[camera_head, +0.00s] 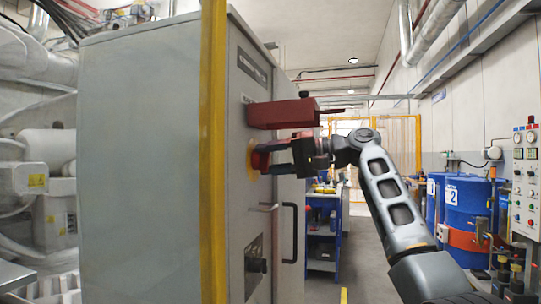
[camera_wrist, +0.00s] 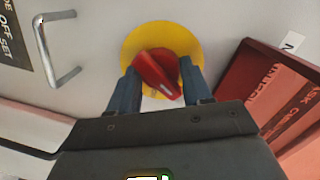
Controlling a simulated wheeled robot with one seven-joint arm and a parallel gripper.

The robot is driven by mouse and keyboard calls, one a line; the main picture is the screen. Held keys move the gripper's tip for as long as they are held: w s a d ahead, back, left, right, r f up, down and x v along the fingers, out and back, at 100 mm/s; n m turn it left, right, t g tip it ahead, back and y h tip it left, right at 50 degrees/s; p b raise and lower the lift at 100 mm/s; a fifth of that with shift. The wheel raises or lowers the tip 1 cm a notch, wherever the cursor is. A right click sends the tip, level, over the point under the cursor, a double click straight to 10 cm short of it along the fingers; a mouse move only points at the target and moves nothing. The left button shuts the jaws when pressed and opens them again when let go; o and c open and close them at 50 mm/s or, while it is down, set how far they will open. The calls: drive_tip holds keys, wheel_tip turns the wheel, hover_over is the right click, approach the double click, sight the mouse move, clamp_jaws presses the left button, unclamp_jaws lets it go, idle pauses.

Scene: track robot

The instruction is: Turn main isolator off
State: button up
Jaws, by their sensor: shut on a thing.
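The main isolator is a red rotary knob (camera_wrist: 158,74) on a round yellow plate (camera_wrist: 134,46), set in the face of a grey cabinet (camera_head: 240,175). My gripper (camera_wrist: 156,88) has its two dark fingers on either side of the red knob and is shut on it. In the wrist view the knob's pointed end lies toward the lower right. In the head view my gripper (camera_head: 275,157) reaches the cabinet face from the right, and the yellow plate (camera_head: 252,160) shows just past the fingers. The fingers hide part of the knob there.
A red box or cover (camera_head: 282,114) juts out just above my gripper. A metal handle (camera_head: 262,207) and a dark door handle (camera_head: 289,232) are below. A yellow post (camera_head: 213,150) stands left of the panel. Blue drums (camera_head: 466,205) stand at the right.

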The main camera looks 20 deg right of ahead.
drive_tip(key=n, duration=0.5)
drive_tip(key=shift+f+t+h, duration=0.1)
drive_tip(key=shift+t+h, duration=0.3)
drive_tip(key=shift+n, duration=0.3)
drive_tip(key=o, duration=1)
drive_tip(key=shift+o, duration=0.2)
drive_tip(key=shift+s+d, duration=0.1)
drive_tip(key=b+v, duration=0.1)
drive_tip(key=v, duration=0.6)
drive_tip(key=shift+s+d, duration=0.15)
drive_tip(key=shift+d, duration=0.05)
